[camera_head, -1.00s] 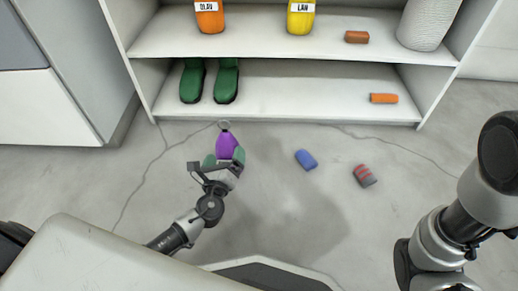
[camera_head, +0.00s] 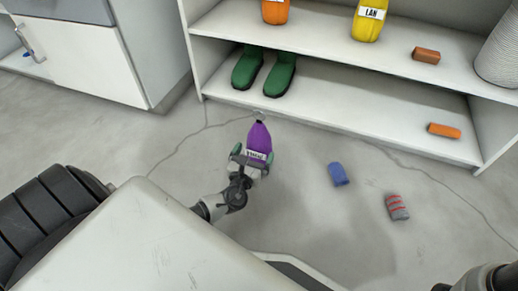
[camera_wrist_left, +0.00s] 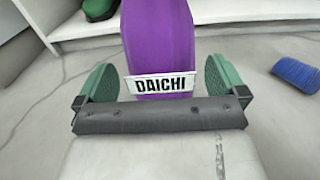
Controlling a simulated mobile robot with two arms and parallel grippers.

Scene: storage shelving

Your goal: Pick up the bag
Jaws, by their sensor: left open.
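The purple bag (camera_head: 259,138) has a ring at its top and stands on the floor in front of the shelf. In the left wrist view the bag (camera_wrist_left: 158,40) carries a white label reading "DAICHI". My left gripper (camera_head: 252,157) is at the bag, with its green finger pads on either side of it. In the left wrist view the left gripper (camera_wrist_left: 157,84) is open, and gaps show between each pad and the bag. My right gripper is not in view; only part of that arm shows at the lower right.
A blue item (camera_head: 338,174) and a grey-red striped item (camera_head: 397,207) lie on the floor to the right. Green boots (camera_head: 280,76) stand on the lower shelf (camera_head: 350,105), with an orange item (camera_head: 444,130) at its right. A white cabinet (camera_head: 150,50) stands at the left.

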